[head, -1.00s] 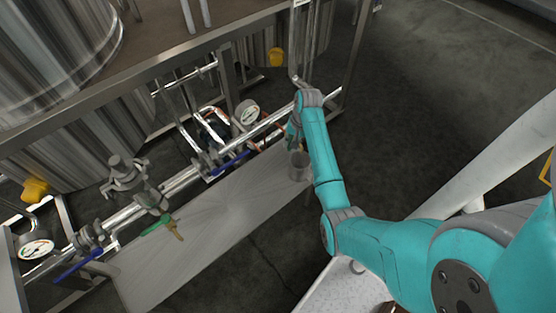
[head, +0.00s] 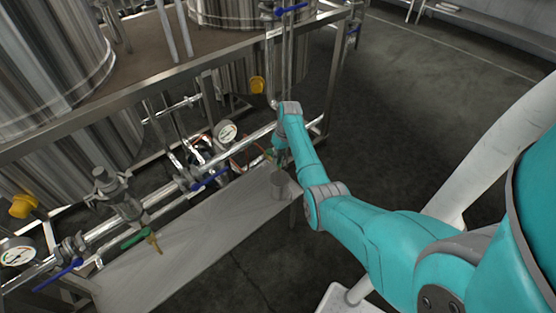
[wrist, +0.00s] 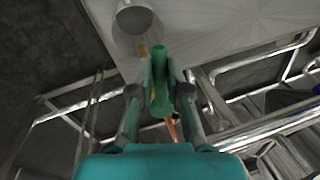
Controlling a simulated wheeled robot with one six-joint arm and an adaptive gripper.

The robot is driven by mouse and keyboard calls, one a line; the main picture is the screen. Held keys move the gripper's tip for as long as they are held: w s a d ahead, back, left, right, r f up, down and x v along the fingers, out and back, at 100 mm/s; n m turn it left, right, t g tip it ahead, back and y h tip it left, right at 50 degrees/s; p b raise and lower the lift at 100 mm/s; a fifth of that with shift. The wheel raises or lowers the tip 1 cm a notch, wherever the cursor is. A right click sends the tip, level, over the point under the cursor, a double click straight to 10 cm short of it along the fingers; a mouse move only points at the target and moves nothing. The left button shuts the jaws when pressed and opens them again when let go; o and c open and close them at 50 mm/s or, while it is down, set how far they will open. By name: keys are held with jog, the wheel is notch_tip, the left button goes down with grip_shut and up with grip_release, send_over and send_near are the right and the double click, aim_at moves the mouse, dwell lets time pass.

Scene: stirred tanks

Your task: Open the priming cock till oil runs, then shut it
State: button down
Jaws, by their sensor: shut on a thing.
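My gripper (wrist: 157,90) is shut on a green lever handle (wrist: 159,75), with one finger on each side of it. A tan or brass-coloured spout (wrist: 145,50) shows just past the handle, pointing toward a grey metal cup (wrist: 134,18). In the head view my gripper (head: 279,150) is at the right end of the pipe run, above the cup (head: 281,185), and mostly hides the cock. I cannot tell whether oil is running or how far the lever is turned.
Another green-handled brass cock (head: 137,239) is at the left over the steel drip tray (head: 205,228). Blue-handled valves (head: 210,179), a dial gauge (head: 225,131) and steel pipes line the frame close by. Bare floor (head: 420,90) lies at the right.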

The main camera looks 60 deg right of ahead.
dwell(0.4)
jog(key=c, duration=1.1)
grip_release()
jog(key=shift+c, duration=0.2)
notch_tip(320, 180, up, 12)
jog(key=s+d, duration=0.1)
jog(key=d, duration=0.1)
jog(key=shift+d+f, duration=0.1)
jog(key=shift+f, duration=0.05)
